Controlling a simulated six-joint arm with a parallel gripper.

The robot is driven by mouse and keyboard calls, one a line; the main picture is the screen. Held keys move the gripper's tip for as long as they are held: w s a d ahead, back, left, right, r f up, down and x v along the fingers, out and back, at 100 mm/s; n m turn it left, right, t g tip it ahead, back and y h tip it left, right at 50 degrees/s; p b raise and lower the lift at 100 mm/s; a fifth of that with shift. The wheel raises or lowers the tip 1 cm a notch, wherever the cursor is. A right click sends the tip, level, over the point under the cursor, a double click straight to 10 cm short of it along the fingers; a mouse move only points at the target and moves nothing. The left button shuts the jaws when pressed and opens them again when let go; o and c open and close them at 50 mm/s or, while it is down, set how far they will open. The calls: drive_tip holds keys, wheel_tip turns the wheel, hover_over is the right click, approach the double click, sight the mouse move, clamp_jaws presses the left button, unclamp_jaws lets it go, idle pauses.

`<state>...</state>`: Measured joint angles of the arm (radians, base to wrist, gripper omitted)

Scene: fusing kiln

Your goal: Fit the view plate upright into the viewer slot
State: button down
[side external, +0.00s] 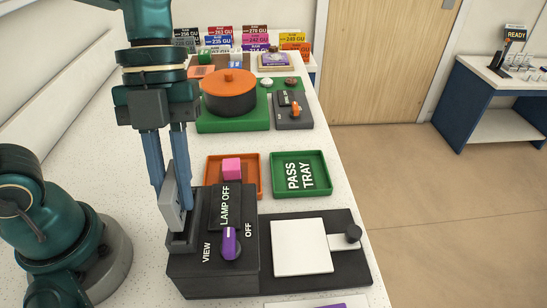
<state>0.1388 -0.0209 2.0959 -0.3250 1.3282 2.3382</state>
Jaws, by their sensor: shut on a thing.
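The view plate (174,202) is a thin grey plate, standing roughly upright at the left of the black viewer box (212,275). My gripper (173,196) is above the box's left side, its blue fingers pointing down and shut on the plate. The plate's lower edge is at the viewer slot (183,242), a dark raised holder on the box's left top. I cannot tell whether the edge is inside the slot or just above it. The box carries the words VIEW, LAMP OFF and OFF, and a purple knob (230,243) next to VIEW.
Behind the box are an orange tray (250,190) with a pink block (231,168) and a green PASS TRAY (322,188). A black base with a white plate (301,247) lies to the right. Farther back stands an orange-lidded kiln (230,92).

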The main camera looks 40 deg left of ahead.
sight(173, 169)
drive_tip(key=shift+f, duration=1.1)
drive_tip(key=c, duration=0.7)
unclamp_jaws()
drive_tip(key=shift+c, duration=0.2)
drive_tip(key=shift+v, duration=2.45)
drive_tip(key=shift+w, duration=0.1)
